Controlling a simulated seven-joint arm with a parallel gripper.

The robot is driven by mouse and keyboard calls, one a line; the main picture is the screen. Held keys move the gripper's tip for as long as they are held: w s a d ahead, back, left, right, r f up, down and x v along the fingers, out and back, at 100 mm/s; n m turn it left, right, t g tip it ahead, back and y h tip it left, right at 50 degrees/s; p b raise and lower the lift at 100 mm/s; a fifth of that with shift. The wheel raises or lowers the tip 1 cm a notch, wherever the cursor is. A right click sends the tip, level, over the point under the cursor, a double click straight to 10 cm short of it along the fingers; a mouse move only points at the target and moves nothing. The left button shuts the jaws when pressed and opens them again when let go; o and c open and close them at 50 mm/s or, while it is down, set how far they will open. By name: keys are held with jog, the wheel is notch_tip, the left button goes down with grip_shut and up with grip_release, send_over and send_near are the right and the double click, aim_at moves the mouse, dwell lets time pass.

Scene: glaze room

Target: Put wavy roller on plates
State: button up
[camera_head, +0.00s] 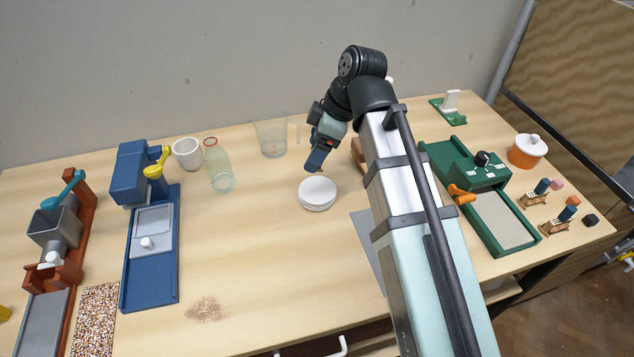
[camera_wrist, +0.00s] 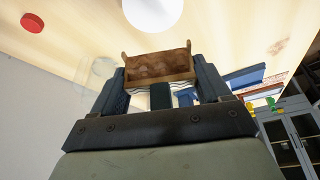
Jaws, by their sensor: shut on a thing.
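My gripper (camera_head: 315,160) is above the table just behind the white round plates (camera_head: 318,192), which look stacked. The plates also show as a white disc at the top edge of the wrist view (camera_wrist: 152,10). In the wrist view my gripper (camera_wrist: 160,88) is shut on a brown wooden piece with two raised ends, which I take to be the wavy roller (camera_wrist: 158,66). Pale and dark wavy stripes show just below the wood, between the fingers. In the head view the held piece is mostly hidden by my gripper, and I cannot make out its roller surface.
A clear beaker (camera_head: 271,138) and a glass jar (camera_head: 218,168) stand left of my gripper. The blue machine (camera_head: 150,275) is farther left. The green machine (camera_head: 505,222), an orange pot (camera_head: 526,153) and small roller stands (camera_head: 533,200) are at right. Table left of the plates is clear.

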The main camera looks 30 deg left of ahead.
aim_at(313, 190)
jog(key=shift+f, duration=4.65)
jog(key=shift+f, duration=0.25)
jog(key=shift+d+f, duration=0.15)
jog(key=shift+f, duration=0.25)
jog(key=c, duration=0.4)
jog(key=o, duration=1.5)
jog(key=shift+s, duration=0.1)
jog(key=shift+c, duration=0.2)
jog(key=shift+r, duration=0.3)
jog(key=v, duration=1.2)
jog(key=shift+r, duration=0.4)
